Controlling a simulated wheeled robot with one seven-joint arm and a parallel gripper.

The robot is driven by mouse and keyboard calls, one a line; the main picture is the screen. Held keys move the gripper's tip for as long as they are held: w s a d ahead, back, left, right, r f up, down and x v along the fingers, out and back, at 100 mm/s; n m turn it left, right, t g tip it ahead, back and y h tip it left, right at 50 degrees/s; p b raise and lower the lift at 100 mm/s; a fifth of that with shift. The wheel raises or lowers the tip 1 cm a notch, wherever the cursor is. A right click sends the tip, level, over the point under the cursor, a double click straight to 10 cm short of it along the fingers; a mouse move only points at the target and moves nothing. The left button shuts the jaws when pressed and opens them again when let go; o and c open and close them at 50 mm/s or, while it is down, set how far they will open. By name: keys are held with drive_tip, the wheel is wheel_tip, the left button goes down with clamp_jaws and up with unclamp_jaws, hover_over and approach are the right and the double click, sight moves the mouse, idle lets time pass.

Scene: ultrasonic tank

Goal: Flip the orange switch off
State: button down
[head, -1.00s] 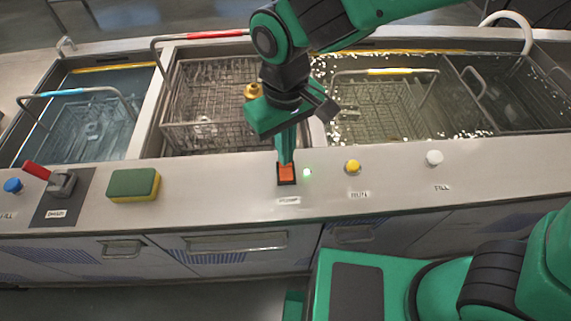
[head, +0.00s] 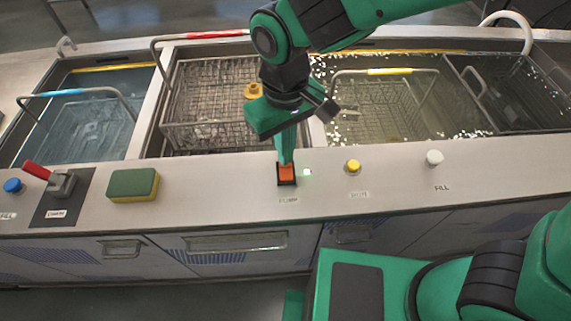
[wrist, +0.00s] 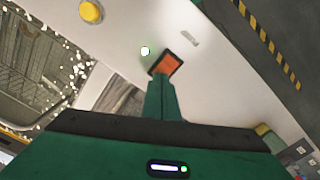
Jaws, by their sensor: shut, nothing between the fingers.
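The orange switch (head: 286,174) is a small rocker in a black frame on the front ledge of the tank. A label below it seems to read PUMP. My gripper (head: 285,162) is shut and empty, pointing down with its tips at the switch's back edge; they look to be touching it or just above it. In the wrist view the orange switch (wrist: 171,64) shows just beyond the fingertips of my gripper (wrist: 162,76). A small light (head: 307,172) to the right of the switch glows pale green.
A yellow button (head: 353,166) and a white button (head: 434,158) sit to the right on the ledge. A green and yellow sponge (head: 133,185), a red lever (head: 37,170) and a blue button (head: 13,186) are to the left. Tanks with wire baskets (head: 213,137) lie behind.

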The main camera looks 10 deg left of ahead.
drive_tip(key=shift+f, duration=0.65)
idle(0.6)
drive_tip(key=shift+r, duration=0.1)
wheel_tip(320, 180, up, 7)
idle(0.8)
idle(0.4)
drive_tip(key=w+d+r+m, duration=0.1)
drive_tip(key=w+d+m, duration=0.25)
drive_tip(key=d, duration=0.95)
drive_tip(key=w+d+r+m, duration=0.1)
drive_tip(key=w+d+m, duration=0.25)
drive_tip(key=d, duration=0.95)
drive_tip(key=s+d+f+m, duration=0.1)
drive_tip(key=s+d+m, duration=0.3)
drive_tip(key=s+d, duration=0.3)
drive_tip(key=s+d+f+m, duration=0.1)
drive_tip(key=s+d+m, duration=0.3)
drive_tip(key=d, duration=1)
drive_tip(key=s, duration=0.3)
drive_tip(key=shift+f, duration=0.25)
